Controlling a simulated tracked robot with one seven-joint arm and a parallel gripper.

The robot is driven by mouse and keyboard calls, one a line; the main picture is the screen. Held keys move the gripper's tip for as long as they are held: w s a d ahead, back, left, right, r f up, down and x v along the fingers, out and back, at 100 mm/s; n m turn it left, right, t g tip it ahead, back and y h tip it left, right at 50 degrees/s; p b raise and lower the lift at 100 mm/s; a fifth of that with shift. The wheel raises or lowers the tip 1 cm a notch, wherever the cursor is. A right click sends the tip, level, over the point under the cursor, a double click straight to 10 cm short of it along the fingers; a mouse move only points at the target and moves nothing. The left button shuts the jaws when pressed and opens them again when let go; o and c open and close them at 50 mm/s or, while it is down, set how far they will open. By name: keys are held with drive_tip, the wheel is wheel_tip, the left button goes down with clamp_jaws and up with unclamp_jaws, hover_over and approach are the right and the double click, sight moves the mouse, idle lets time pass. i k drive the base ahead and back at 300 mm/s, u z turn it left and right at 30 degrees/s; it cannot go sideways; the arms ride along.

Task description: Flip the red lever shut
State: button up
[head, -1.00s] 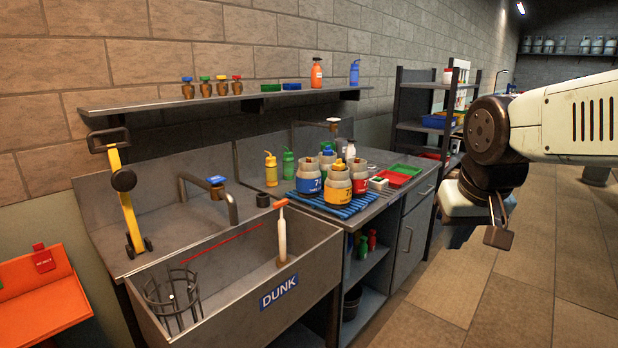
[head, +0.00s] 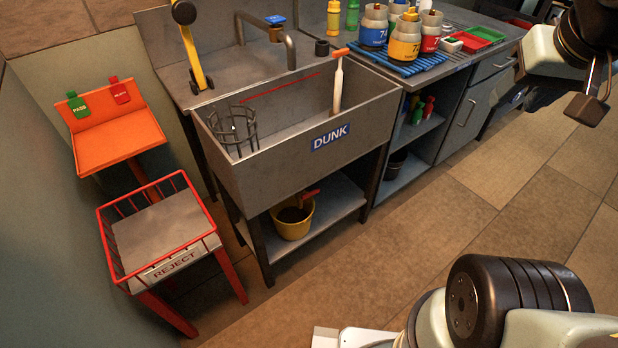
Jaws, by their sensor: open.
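A small red lever (head: 308,195) shows under the dunk sink (head: 300,165), just above a yellow bucket (head: 293,222) on the lower shelf. It slants up to the right; what it is fixed to is hard to make out. My gripper (head: 592,92) is at the upper right edge of the head view, open, with nothing seen between its fingers. It is well to the right of the sink and apart from the lever. Part of my gripper and wrist is cut off by the frame edge.
A red wire basket stand marked REJECT (head: 172,268) stands left of the sink, with an orange tray (head: 118,142) behind it. A wire basket (head: 233,135) and a white orange-topped handle (head: 338,85) are in the sink. The tiled floor (head: 400,255) before the sink is clear.

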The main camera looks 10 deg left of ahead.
sight(310, 193)
drive_tip(key=u, duration=1.25)
drive_tip(key=k, duration=0.35)
drive_tip(key=z, duration=1.4)
